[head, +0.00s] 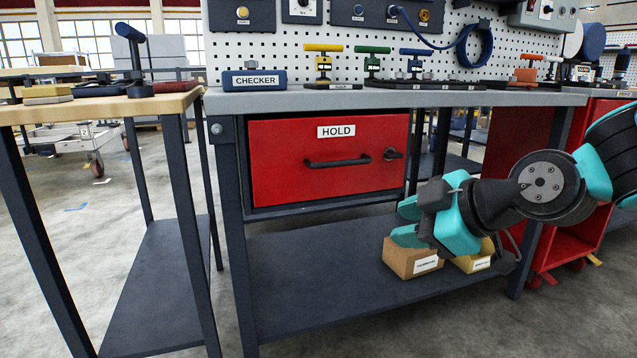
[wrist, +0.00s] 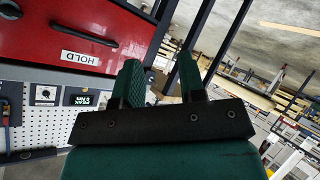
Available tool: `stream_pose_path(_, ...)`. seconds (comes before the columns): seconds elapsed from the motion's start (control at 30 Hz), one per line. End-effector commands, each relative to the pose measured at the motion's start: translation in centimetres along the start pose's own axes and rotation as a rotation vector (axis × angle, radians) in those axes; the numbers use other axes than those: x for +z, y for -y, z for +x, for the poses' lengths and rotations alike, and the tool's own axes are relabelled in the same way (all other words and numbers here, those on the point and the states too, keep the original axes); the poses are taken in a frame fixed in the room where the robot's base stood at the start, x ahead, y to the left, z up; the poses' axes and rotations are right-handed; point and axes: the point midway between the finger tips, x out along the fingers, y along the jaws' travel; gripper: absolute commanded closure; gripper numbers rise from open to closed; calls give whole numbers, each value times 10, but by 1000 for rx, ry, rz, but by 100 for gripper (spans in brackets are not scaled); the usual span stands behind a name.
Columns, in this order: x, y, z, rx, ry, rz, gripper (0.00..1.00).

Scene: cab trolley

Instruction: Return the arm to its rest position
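My gripper (head: 408,222) is in the right half of the head view, in front of the workbench and below its tabletop. Its two teal fingers point left and stand apart with nothing between them. The wrist view also shows my gripper (wrist: 160,68) with a clear gap between its fingers. My arm reaches in from the right edge of the head view. The red HOLD drawer (head: 290,165) is shut, above and left of my gripper, and it shows at the upper left of the wrist view (wrist: 105,25).
The workbench's lower shelf (head: 300,285) bears a cardboard box (head: 400,262) and a yellow box (head: 472,262), both partly behind my gripper. Several T-handled tools stand on the grey benchtop (head: 400,98). A wooden table (head: 90,108) stands left; a red cabinet (head: 560,240) stands right.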

Motion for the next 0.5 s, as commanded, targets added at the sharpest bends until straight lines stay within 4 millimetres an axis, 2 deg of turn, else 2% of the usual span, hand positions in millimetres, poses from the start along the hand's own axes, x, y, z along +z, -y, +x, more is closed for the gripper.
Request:
stream_pose_path(0.03, -14, 19, -17, -93, 38, 108, 63)
stream_pose_path(0.2, -21, 90, -67, -346, 287, 499, 63)
stream_pose_path(0.4, -17, 148, -137, -453, 668, 851, 63)
stream_pose_path(0.43, -21, 147, -147, -453, 704, 880, 63)
stream_pose_path(0.5, -40, 129, -159, -452, 693, 876, 63)
